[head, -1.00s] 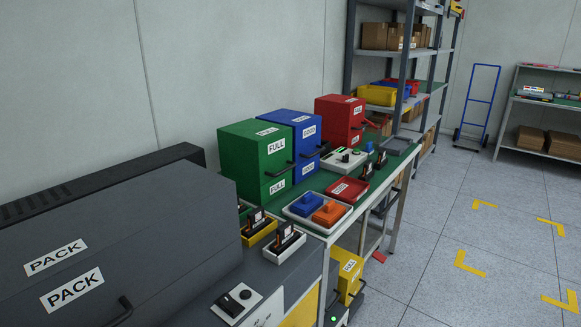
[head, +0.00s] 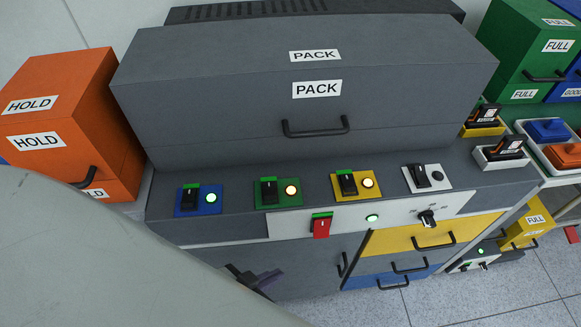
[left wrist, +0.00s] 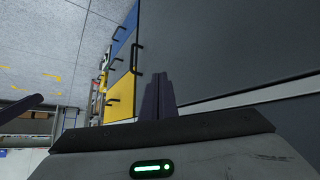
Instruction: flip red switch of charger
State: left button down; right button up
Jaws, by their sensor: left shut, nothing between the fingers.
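The charger is a large grey cabinet unit with a PACK box (head: 230,75) on top. Its red switch (head: 321,227) sits on the white front panel (head: 290,223), with a green strip showing above the red part. A lit green lamp (head: 372,218) is to its right, then a black knob (head: 427,218). My left gripper (head: 272,279) is in front of the grey lower front, below and left of the red switch, apart from it. It is shut and empty. In the left wrist view its dark fingers (left wrist: 159,95) are together. My right gripper is not in view.
Blue (head: 199,199), green (head: 278,191), yellow (head: 356,185) and white (head: 427,177) switch plates line the ledge above the panel. Drawers with black handles, including a yellow one (head: 400,239), are below right. An orange HOLD box (head: 60,110) stands left.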

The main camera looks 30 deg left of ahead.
aim_at(321, 226)
jog(key=z, duration=0.4)
jog(key=k, duration=0.9)
jog(key=u, duration=0.9)
jog(key=i, duration=0.5)
